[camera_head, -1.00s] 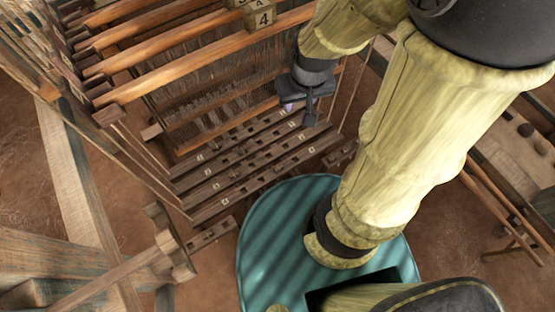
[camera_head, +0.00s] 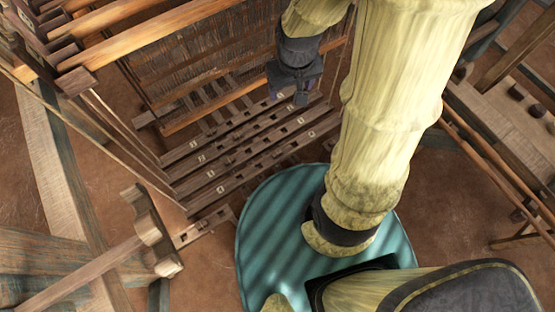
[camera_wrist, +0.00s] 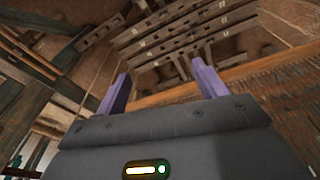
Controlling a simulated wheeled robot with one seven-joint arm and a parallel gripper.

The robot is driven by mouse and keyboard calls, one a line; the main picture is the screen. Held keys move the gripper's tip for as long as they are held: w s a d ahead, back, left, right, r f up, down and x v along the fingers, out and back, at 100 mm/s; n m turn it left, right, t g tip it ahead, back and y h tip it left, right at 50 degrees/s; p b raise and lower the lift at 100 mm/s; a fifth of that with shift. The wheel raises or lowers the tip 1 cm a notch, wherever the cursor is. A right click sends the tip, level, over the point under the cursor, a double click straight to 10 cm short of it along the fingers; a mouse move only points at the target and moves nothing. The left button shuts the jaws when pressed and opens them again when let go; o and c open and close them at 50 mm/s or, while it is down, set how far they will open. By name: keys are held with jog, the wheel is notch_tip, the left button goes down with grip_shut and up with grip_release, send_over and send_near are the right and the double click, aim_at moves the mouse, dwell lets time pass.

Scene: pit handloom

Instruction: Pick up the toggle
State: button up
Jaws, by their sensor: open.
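The bars carry slots, small pale labels and several small dark pieces. I cannot tell which piece, if any, is the toggle.
The loom's orange-brown beams (camera_head: 130,48) and hanging threads (camera_head: 190,65) rise close to the gripper. A wooden post with a crosspiece (camera_head: 148,232) stands at the lower left. A bench (camera_head: 505,120) is at the right. Some brown floor (camera_head: 75,160) is bare.

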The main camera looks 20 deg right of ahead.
jog(key=w+f+n+b, duration=0.1)
jog(key=w+f+b, duration=0.2)
jog(key=f+b, duration=0.7)
jog(key=w+f+g+b, duration=0.15)
jog(key=f+b, duration=0.45)
jog(key=f, duration=0.7)
jog(key=w+f+n+b, duration=0.1)
jog(key=w+f+b, duration=0.2)
jog(key=f+b, duration=0.7)
send_over(277, 153)
notch_tip(277, 153, down, 11)
jog(key=shift+r+n+g+p, duration=0.15)
jog(key=shift+n+g+p, duration=0.15)
jog(key=shift+n, duration=0.1)
notch_tip(277, 153, down, 12)
jog(key=b, duration=0.5)
jog(key=shift+r, duration=0.2)
notch_tip(277, 153, down, 6)
jog(key=b, duration=0.2)
jog(key=shift+r+b, duration=0.1)
jog(key=shift+b, duration=0.2)
